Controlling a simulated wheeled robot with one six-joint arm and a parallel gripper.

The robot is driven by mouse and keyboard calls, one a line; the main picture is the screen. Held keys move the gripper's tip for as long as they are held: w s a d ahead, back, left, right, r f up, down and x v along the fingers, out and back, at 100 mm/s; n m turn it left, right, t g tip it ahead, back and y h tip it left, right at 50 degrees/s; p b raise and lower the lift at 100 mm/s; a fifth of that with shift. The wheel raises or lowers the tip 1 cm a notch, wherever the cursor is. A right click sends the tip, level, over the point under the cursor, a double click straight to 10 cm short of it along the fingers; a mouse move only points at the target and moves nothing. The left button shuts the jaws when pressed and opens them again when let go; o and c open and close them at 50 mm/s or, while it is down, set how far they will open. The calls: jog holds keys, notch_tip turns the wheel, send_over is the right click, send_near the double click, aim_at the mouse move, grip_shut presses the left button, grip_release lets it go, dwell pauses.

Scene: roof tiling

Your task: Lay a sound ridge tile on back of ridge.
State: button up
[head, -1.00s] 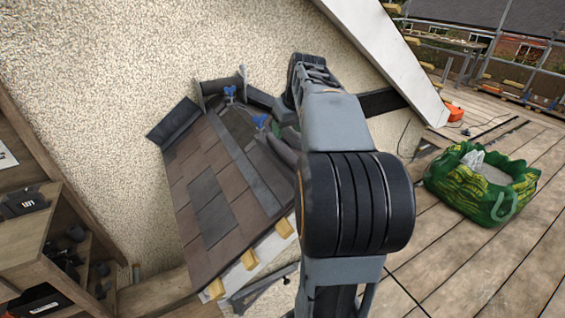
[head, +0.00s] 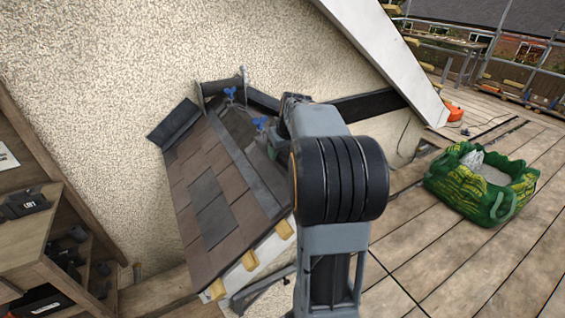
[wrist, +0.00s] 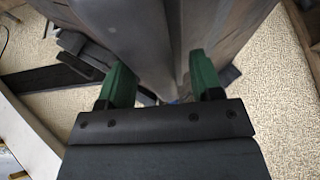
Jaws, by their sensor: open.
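The small tiled roof (head: 195,190) stands against the rendered wall, with brown and grey tiles on its near slope. A grey ridge tile (head: 214,88) sits at the far end of the ridge. Two blue pieces, the far one (head: 230,93) and the near one (head: 261,123), stand along the ridge. My gripper is mostly hidden behind my arm in the head view, with a bit of green finger beside the ridge. In the wrist view my gripper (wrist: 160,82) is open, its green fingers apart on either side of a long grey-brown ridge surface (wrist: 143,38). Contact cannot be told.
A dark grey piece (head: 173,125) lies at the roof's upper left edge. A wooden shelf unit (head: 50,235) with dark items stands at the left. A green bag (head: 462,188) stands on the planked deck (head: 480,260) at the right. The deck around the bag is largely clear.

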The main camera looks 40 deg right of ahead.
grip_shut()
dwell(0.6)
dwell(0.8)
jog(key=shift+r, duration=0.2)
